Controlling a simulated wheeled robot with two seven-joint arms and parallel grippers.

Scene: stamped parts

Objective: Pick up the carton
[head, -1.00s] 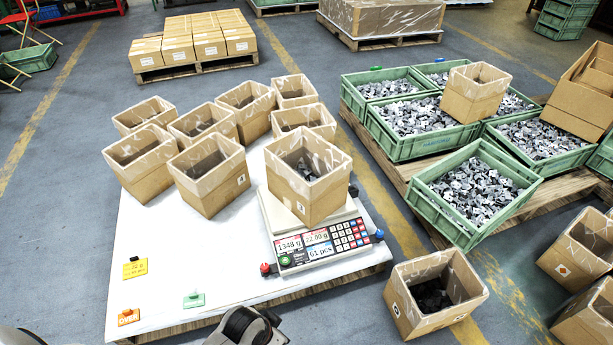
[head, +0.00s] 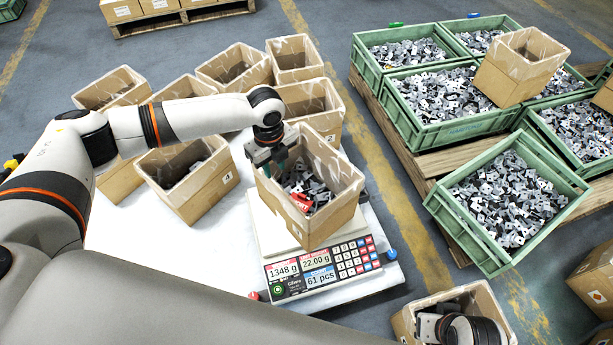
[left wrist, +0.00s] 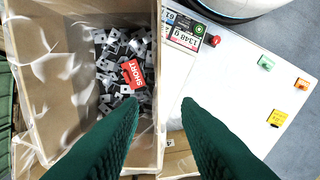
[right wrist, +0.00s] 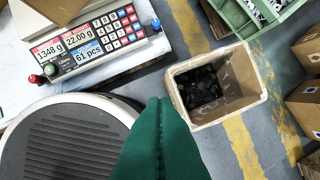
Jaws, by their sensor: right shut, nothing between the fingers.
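The carton (head: 325,208) is an open brown box standing on the scale (head: 262,225). Grey stamped parts and a red SHORT tag (head: 301,201) lie inside it; the tag (left wrist: 132,74) also shows in the left wrist view. My left gripper (head: 268,158) is at the carton's left rim. In the left wrist view its green fingers (left wrist: 158,104) are apart, with the carton's wall between them and gaps on both sides. My right gripper (right wrist: 158,102) is shut and empty, over the floor near another carton (right wrist: 222,84). In the head view its fingertips are hidden.
Several other cartons (head: 197,180) crowd the white table behind and left of the scale. Green crates of parts (head: 500,190) stand on a pallet at right. The scale display (head: 300,270) reads 1348 g and 61 pcs.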

